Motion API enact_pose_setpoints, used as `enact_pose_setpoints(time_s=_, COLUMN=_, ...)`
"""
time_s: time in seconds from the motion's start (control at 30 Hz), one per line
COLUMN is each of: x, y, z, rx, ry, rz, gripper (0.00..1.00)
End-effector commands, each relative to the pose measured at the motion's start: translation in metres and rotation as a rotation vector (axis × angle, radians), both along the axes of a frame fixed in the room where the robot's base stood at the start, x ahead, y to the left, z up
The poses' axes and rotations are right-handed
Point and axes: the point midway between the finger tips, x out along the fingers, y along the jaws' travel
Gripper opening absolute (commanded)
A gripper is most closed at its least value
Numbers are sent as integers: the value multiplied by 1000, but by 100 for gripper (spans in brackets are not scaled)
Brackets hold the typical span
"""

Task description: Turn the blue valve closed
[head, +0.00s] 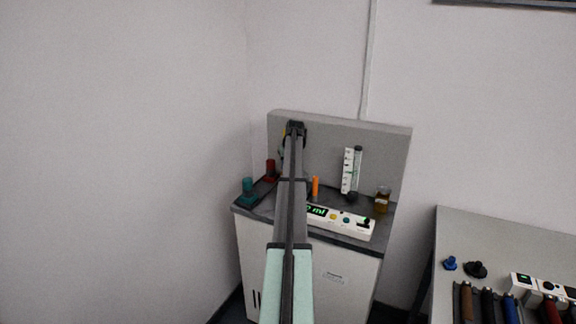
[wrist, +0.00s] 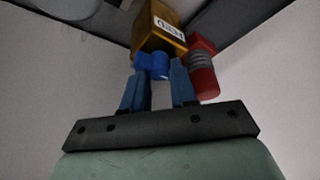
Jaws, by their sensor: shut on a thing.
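The blue valve (wrist: 153,64) shows in the wrist view, in front of a yellow-orange block (wrist: 163,35) with a white label that reads upside down. My gripper (wrist: 158,76) has its two blue fingers on either side of the valve and is shut on it. In the head view my gripper (head: 295,128) is at the upper left of the grey back panel (head: 328,131). My arm hides the valve there. How far the valve is turned cannot be told.
A red cylinder with grey bands (wrist: 201,66) stands close beside the right finger. On the bench are a red bottle (head: 270,168), a teal bottle (head: 248,188), an orange stick (head: 315,186), an amber jar (head: 382,200) and a white display unit (head: 345,222).

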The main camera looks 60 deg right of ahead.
Motion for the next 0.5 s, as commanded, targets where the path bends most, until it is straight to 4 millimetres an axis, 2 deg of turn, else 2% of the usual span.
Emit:
enact_pose_setpoints(time_s=0.43, x=0, y=1, z=0, rx=2, ry=1, rz=10, gripper=0)
enact_pose_setpoints(time_s=0.47, x=0, y=1, z=0, rx=2, ry=1, rz=10, gripper=29)
enact_pose_setpoints(time_s=0.5, x=0, y=1, z=0, rx=2, ry=1, rz=10, gripper=33)
